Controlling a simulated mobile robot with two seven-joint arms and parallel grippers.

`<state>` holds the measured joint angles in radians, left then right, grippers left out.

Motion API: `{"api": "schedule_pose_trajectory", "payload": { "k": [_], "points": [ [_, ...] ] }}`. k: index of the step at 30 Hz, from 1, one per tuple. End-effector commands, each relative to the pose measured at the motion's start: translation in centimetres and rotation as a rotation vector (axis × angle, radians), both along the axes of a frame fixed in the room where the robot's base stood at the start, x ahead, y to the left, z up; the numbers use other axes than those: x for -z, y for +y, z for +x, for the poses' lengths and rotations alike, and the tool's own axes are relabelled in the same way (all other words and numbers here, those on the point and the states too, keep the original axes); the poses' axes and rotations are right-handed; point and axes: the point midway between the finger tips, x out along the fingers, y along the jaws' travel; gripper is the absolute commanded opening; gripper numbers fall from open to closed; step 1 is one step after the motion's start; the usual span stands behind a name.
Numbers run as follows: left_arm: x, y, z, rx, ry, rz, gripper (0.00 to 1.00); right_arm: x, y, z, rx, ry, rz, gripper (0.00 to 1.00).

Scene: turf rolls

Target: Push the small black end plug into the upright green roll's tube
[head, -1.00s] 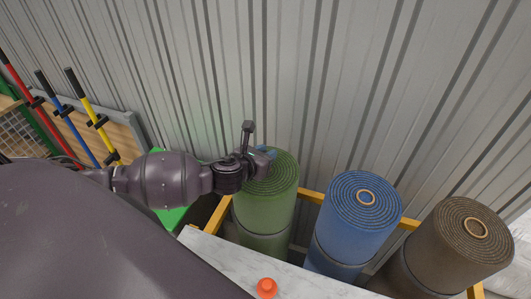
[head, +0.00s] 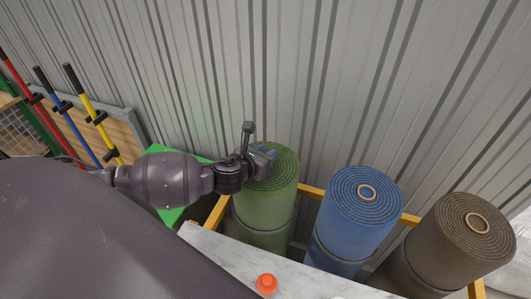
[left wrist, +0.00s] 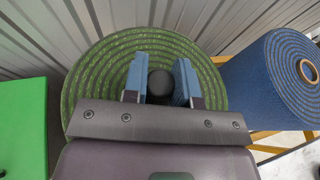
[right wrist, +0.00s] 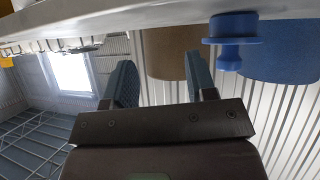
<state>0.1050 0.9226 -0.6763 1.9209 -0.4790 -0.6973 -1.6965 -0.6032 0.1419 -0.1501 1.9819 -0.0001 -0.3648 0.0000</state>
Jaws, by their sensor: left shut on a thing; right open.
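The upright green roll (head: 265,215) stands at the left of the row of rolls in the head view. My left gripper (head: 265,152) is over its top, and its arm covers part of the spiral. In the left wrist view the small black end plug (left wrist: 160,83) sits between the blue finger pads of my left gripper (left wrist: 160,80), which is shut on it. The plug is over the middle of the green spiral and hides the tube opening; I cannot tell whether it has entered. My right gripper (right wrist: 162,82) is open and empty in the right wrist view.
A blue roll (head: 362,215) and a brown roll (head: 455,245) stand to the right in a yellow frame. An orange plug (head: 267,285) is on the pale tabletop (head: 225,255). A blue plug (right wrist: 232,40) shows near my right gripper. A ribbed wall (head: 350,80) rises behind.

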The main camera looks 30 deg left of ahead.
Motion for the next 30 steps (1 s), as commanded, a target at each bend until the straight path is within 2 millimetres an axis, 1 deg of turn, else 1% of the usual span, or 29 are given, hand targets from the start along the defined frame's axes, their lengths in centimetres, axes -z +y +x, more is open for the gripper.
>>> {"api": "schedule_pose_trajectory", "payload": {
  "k": [5,6,8,9,12,23,26,30],
  "points": [
    [0.4,0.0,0.0,0.0,0.0,0.0,0.03,0.3,0.0,-0.2,0.002,0.003,0.0,0.51],
    [0.4,0.0,0.0,0.0,0.0,0.0,0.28,0.3,0.0,-0.2,0.002,0.004,0.0,0.51],
    [0.4,0.0,0.0,0.0,0.0,0.0,0.37,0.3,0.0,-0.2,0.002,0.005,0.0,0.51],
    [0.4,0.0,0.0,0.0,0.0,0.0,0.43,0.3,0.0,-0.3,0.002,0.005,0.0,0.51],
    [0.4,0.0,0.0,0.0,0.0,0.0,0.56,0.3,0.0,-0.3,0.002,0.005,0.0,0.51],
    [0.4,0.0,0.0,0.0,0.0,0.0,0.56,0.3,0.0,-0.3,0.002,0.005,0.0,0.51],
    [0.0,0.0,-1.2,0.002,0.001,0.0,0.56,0.5,-0.1,-0.3,0.002,0.008,0.0,0.51],
    [-0.8,0.1,-3.5,0.002,0.001,0.002,0.56,0.6,-0.1,-0.3,0.002,0.008,0.0,0.51]
  ]
}}
